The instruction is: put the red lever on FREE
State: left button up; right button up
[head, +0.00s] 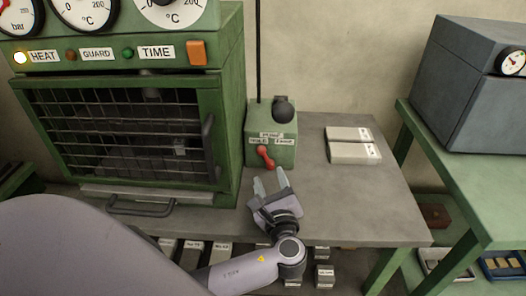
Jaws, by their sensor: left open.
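The red lever (266,157) is on the front of a small green box (286,153) beside the oven-like machine. It is tilted, its upper end to the left and its lower end to the right. Small labels sit just above the lever; their words are too small to read surely. My left gripper (271,183) is open and empty, just in front of and below the lever, fingers pointing up toward it. It appears apart from the lever. My right gripper is not in view.

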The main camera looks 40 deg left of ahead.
aim_at(265, 157)
pick_arm(q)
jog(key=shift+x, duration=3.75)
grip_shut()
